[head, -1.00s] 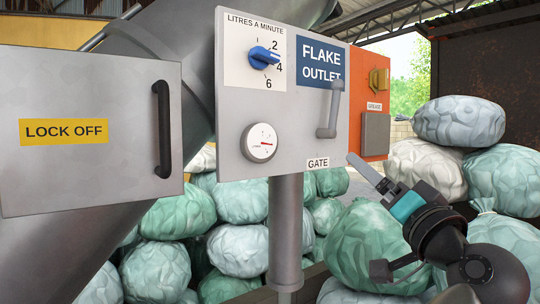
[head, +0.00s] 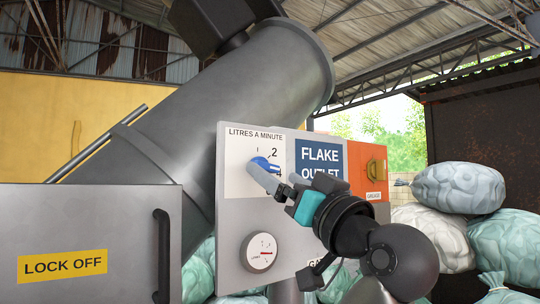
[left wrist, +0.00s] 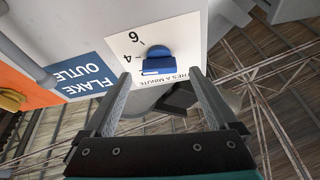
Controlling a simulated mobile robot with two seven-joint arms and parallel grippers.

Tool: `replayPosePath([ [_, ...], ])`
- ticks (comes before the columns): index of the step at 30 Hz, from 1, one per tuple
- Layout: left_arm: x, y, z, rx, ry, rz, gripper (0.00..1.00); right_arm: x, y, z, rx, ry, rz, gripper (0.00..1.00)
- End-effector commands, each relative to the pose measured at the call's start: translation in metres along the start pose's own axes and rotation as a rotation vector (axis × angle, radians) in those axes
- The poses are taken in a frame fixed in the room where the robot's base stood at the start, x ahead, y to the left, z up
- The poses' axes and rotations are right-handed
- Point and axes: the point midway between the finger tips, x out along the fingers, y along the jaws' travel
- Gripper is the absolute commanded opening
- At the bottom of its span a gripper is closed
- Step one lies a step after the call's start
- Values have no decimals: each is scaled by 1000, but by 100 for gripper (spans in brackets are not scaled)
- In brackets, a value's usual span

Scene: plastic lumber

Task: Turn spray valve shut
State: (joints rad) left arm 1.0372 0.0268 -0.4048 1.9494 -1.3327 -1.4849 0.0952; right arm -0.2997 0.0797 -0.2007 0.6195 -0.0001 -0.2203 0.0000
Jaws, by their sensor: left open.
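The spray valve is a blue knob (head: 266,162) on a white dial plate marked "LITRES A MINUTE" (head: 256,143), on the grey panel. My left gripper (head: 264,177) is in front of the dial in the head view, with a finger overlapping the knob and hiding part of it. In the left wrist view the gripper (left wrist: 160,76) is open and empty. The knob (left wrist: 157,62) shows just beyond and between its fingertips. Contact cannot be told. The 6 and 4 marks show there. My right gripper is not in view.
A "FLAKE OUTLET" sign (head: 320,160) and an orange panel (head: 368,173) lie right of the dial. A round gauge (head: 259,252) is below it. A grey "LOCK OFF" door (head: 95,215) with a dark handle (head: 162,255) stands left. Wrapped bales (head: 458,188) are stacked at right.

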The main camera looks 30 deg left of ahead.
Motion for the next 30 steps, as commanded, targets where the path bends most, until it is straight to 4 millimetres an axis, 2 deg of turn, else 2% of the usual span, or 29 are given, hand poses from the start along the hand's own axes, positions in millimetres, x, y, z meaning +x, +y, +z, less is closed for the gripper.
replayPosePath([
  [1,11,-1,-2,3,0,-3,92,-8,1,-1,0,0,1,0],
  [6,30,0,-1,2,0,0,92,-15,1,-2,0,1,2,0],
  [18,36,1,1,1,0,1,92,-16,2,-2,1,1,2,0],
  [30,36,0,0,1,0,1,49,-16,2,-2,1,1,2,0],
])
